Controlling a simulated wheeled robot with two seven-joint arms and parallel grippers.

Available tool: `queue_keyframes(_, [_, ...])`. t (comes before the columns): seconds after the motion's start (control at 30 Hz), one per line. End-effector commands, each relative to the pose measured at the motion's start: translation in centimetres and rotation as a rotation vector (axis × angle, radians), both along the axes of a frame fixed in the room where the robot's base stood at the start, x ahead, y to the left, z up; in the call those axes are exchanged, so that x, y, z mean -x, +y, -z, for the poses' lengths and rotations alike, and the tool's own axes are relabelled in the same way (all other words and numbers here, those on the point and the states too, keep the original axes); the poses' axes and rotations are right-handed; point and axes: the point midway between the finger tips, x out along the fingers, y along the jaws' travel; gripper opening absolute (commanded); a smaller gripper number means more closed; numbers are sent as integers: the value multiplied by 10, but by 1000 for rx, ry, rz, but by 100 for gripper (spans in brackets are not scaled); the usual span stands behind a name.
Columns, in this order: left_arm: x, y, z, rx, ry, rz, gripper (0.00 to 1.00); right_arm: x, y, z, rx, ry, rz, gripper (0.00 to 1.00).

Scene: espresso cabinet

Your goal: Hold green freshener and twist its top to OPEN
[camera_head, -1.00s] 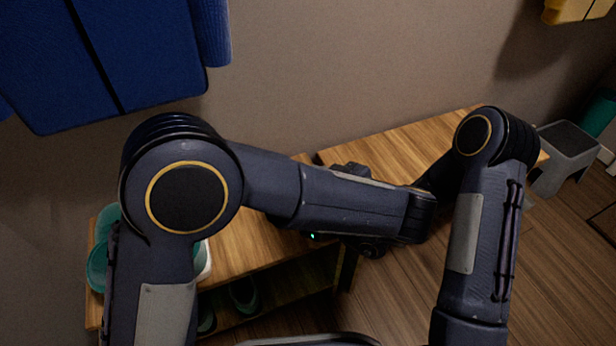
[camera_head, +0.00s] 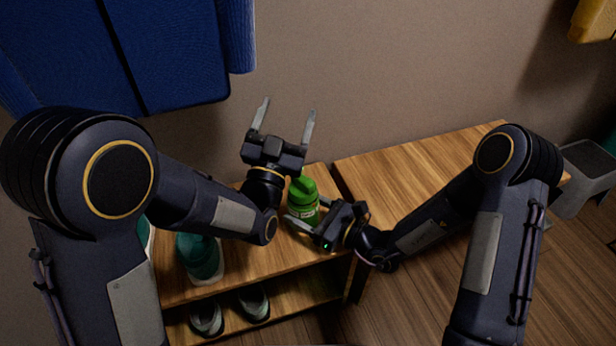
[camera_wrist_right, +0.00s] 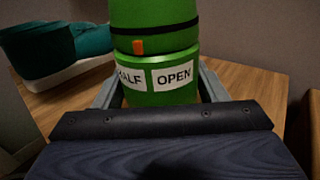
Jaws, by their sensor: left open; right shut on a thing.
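The green freshener (camera_head: 303,196) stands upright on the wooden bench top. In the right wrist view its lower body (camera_wrist_right: 158,80) bears white labels, one reading OPEN and one partly hidden ending in "ALF". An orange mark (camera_wrist_right: 139,47) on its top (camera_wrist_right: 155,22) sits above the gap between these labels, left of OPEN. My right gripper (camera_head: 302,222) is shut on the freshener's lower body, with a finger on each side. My left gripper (camera_head: 285,122) is open and empty, above and behind the freshener, with its fingers pointing up.
A teal shoe (camera_head: 200,258) stands on the bench (camera_head: 262,262) left of the freshener. Several shoes sit on the shelf below. A blue hanging thing (camera_head: 165,50) is at the upper left. A grey stool (camera_head: 588,175) stands at right.

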Motion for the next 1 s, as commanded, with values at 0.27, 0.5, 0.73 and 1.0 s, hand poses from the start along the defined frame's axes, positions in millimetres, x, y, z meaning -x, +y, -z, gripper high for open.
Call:
queue_keyframes(0.27, [43,11,87,-98,267,379,73,0,0,0,0,0,0,29])
queue_keyframes(0.5, [79,16,128,-103,456,538,73,0,0,0,0,0,0,29])
queue_keyframes(0.73, [72,1,134,-104,486,568,73,0,0,0,0,0,0,29])
queue_keyframes(1.0, [44,-30,133,-103,483,565,73,0,0,0,1,-1,0,29])
